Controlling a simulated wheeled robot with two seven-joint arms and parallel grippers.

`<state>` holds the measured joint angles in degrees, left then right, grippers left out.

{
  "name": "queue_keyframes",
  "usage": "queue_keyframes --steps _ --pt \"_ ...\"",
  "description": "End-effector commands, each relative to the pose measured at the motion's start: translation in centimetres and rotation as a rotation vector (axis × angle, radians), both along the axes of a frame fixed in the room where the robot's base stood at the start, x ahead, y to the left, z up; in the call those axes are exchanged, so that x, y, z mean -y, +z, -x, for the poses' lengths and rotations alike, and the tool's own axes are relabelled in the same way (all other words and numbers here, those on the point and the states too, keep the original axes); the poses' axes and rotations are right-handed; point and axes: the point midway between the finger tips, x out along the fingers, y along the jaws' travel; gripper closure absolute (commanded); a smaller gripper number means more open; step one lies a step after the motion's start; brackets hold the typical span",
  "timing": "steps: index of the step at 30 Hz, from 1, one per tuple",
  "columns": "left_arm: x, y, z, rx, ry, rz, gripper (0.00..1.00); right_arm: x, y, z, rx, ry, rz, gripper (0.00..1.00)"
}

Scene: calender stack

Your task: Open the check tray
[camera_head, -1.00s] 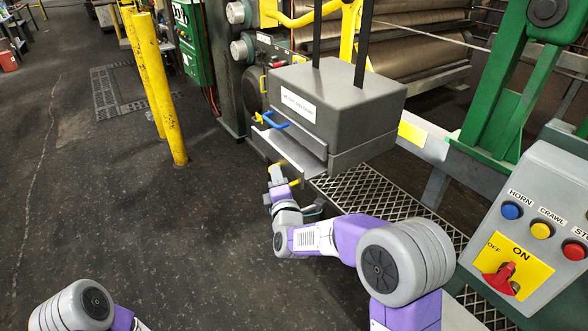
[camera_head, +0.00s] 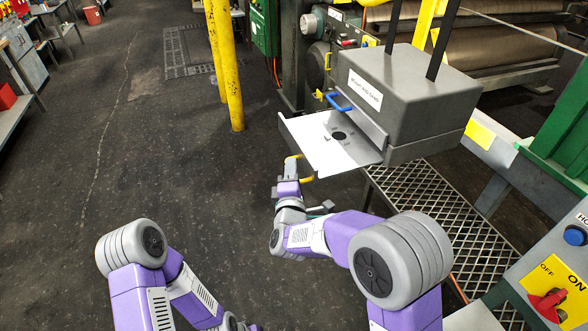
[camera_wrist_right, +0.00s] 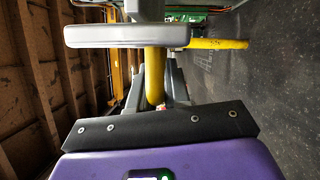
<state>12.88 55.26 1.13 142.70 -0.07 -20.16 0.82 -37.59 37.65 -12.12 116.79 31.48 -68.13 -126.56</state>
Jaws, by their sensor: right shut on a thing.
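The check tray (camera_head: 310,149) is a flat pale tray with a dark round mark, sticking out of the front of a grey box (camera_head: 420,85). A yellow handle (camera_head: 306,180) shows at the tray's lower front edge. My right gripper (camera_head: 292,171) is at this handle, just below the tray's front. In the right wrist view the yellow handle (camera_wrist_right: 155,75) runs behind a grey finger and the jaws are shut on it. My left arm is at the bottom left of the head view; its gripper is not visible.
A blue handle (camera_head: 338,101) is on the box front above the tray. A mesh step (camera_head: 440,200) lies below the box. A control panel (camera_head: 560,265) stands at the right, yellow posts (camera_head: 226,70) at the back. Open floor (camera_head: 190,190) lies left of the tray.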

Motion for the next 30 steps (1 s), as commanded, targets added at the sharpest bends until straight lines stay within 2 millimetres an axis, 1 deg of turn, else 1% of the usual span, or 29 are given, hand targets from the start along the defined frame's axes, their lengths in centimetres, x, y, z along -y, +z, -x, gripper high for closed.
queue_keyframes --steps 1,4,5,14,17,25,30 --pt "0.0 0.0 0.0 0.000 0.000 0.000 0.57 -0.2 0.5 0.0 0.012 0.004 -0.002 0.79" --pt "0.0 0.0 0.0 0.000 0.000 0.000 0.57 -0.1 0.5 0.0 0.011 0.003 -0.002 0.63" --pt "0.0 0.0 0.0 0.000 0.000 0.000 0.57 -0.1 0.4 0.0 0.010 0.003 -0.002 0.62" --pt "0.0 0.0 0.0 0.000 0.000 0.000 0.57 0.0 0.2 0.2 0.005 0.001 -0.002 0.62" --pt "0.0 0.1 0.0 0.000 0.000 0.000 0.57 -0.2 0.2 1.1 0.004 0.004 -0.002 0.62" --pt "0.0 0.4 0.0 0.000 0.000 0.000 0.57 -0.4 0.0 5.5 0.006 0.006 0.000 0.62" --pt "0.0 0.4 0.0 0.000 0.000 0.000 0.57 -0.4 -0.2 7.2 0.008 0.003 -0.002 0.62"
